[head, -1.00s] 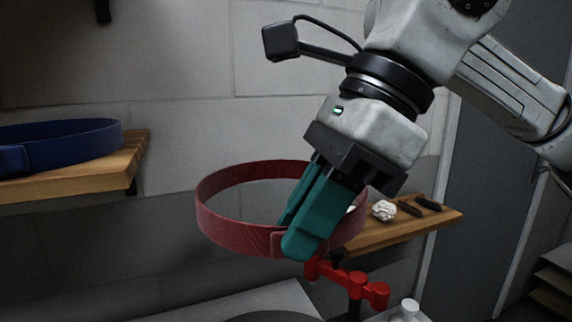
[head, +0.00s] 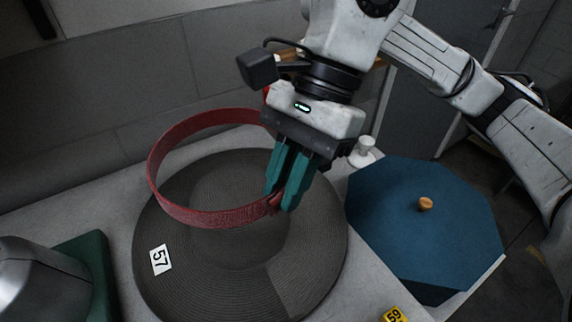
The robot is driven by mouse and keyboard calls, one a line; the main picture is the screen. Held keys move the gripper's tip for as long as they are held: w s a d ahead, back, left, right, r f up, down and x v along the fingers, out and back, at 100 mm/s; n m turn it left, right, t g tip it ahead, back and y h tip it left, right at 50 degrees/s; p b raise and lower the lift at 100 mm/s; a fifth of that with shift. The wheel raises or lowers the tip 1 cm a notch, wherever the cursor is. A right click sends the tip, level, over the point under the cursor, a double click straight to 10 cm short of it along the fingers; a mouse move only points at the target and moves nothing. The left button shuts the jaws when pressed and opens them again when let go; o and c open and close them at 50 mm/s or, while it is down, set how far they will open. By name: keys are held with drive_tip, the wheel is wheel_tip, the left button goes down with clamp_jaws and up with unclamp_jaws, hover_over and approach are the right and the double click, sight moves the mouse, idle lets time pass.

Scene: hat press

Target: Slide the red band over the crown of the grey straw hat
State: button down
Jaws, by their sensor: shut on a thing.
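The red band (head: 196,213) is a stiff open ring in the head view. My gripper (head: 284,200), with green fingers, is shut on the band's near right side. The grey straw hat (head: 215,270) lies on the pale table, with a wide round brim and a white tag marked 57 on its left. The band appears above the hat, in front of its crown (head: 235,190) in the picture. The crown's outline is faint, and I cannot tell the height gap between band and hat. The band's far right part is hidden behind my gripper.
A blue many-sided piece with a wooden knob (head: 425,204) is right of the hat. A white knobbed object (head: 364,150) stands behind it. A metal dome on a green base (head: 88,265) is at left. A yellow tag (head: 393,314) lies at the front.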

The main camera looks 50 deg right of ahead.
drive_tip(key=shift+f+b, duration=1.5)
drive_tip(key=shift+f, duration=3.75)
wheel_tip(320, 180, down, 4)
drive_tip(key=b, duration=0.5)
drive_tip(key=shift+r, duration=0.25)
drive_tip(key=shift+f+b, duration=0.8)
drive_tip(key=shift+b, duration=0.65)
drive_tip(key=c, duration=1)
unclamp_jaws()
drive_tip(key=shift+r, duration=0.15)
drive_tip(key=shift+w, duration=0.1)
drive_tip(key=shift+d+r, duration=0.1)
drive_tip(key=shift+r, duration=0.15)
drive_tip(key=p+v, duration=0.1)
drive_tip(key=v, duration=0.9)
